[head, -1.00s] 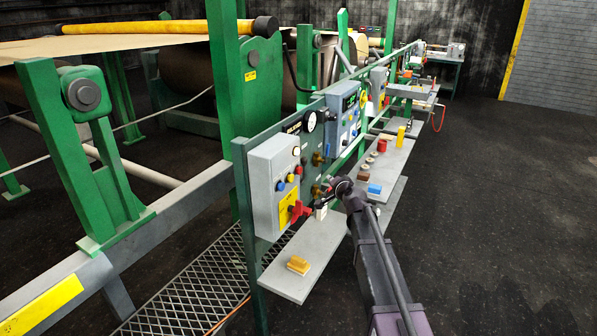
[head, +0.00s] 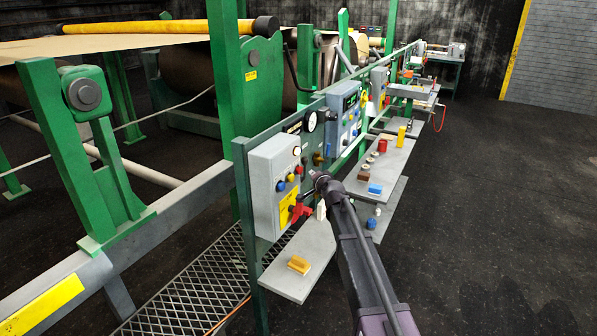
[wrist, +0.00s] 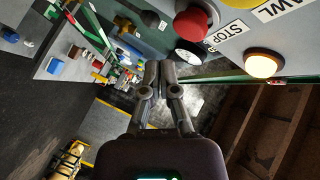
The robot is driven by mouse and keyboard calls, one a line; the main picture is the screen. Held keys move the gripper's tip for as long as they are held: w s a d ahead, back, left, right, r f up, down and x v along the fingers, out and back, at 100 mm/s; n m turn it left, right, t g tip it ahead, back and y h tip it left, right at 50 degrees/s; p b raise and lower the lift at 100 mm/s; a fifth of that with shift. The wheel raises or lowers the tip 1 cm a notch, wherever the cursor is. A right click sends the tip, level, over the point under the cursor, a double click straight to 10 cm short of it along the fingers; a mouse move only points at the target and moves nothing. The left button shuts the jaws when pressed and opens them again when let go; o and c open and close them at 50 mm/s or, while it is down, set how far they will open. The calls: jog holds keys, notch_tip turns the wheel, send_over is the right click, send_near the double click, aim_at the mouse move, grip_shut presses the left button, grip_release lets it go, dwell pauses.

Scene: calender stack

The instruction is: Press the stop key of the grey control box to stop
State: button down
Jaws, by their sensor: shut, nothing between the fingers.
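The grey control box (head: 275,185) is mounted on the green frame in the head view. Its face carries small coloured keys, a yellow label and a red handle (head: 299,211). In the wrist view the box (wrist: 240,38) fills the upper right. It shows a red round key (wrist: 192,24) beside a STOP label (wrist: 222,33), and a lit lamp (wrist: 262,66). My gripper (head: 314,175) is to the right of the box face in the head view. In the wrist view its fingers (wrist: 160,68) are together and empty, below the red key with a visible gap.
A grey shelf (head: 305,245) with a yellow block (head: 299,265) lies below the box. A dial gauge (head: 309,121) and a blue-grey panel (head: 343,118) stand farther along the frame. Another shelf (head: 394,160) holds several small parts. The floor at right is clear.

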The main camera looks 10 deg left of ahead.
jog(key=shift+w+a, duration=0.3)
jog(key=shift+a, duration=0.5)
jog(key=shift+w+a, duration=0.15)
jog(key=shift+a, duration=0.75)
dwell(2.2)
jog(key=shift+d, duration=0.1)
dwell(0.3)
jog(key=shift+s+d, duration=0.35)
jog(key=shift+d, duration=0.55)
jog(key=shift+s+d, duration=0.3)
jog(key=shift+d, duration=0.45)
jog(key=shift+s+d, duration=0.25)
jog(key=shift+d, duration=0.5)
jog(key=shift+s+d, duration=0.3)
jog(key=shift+d, duration=0.45)
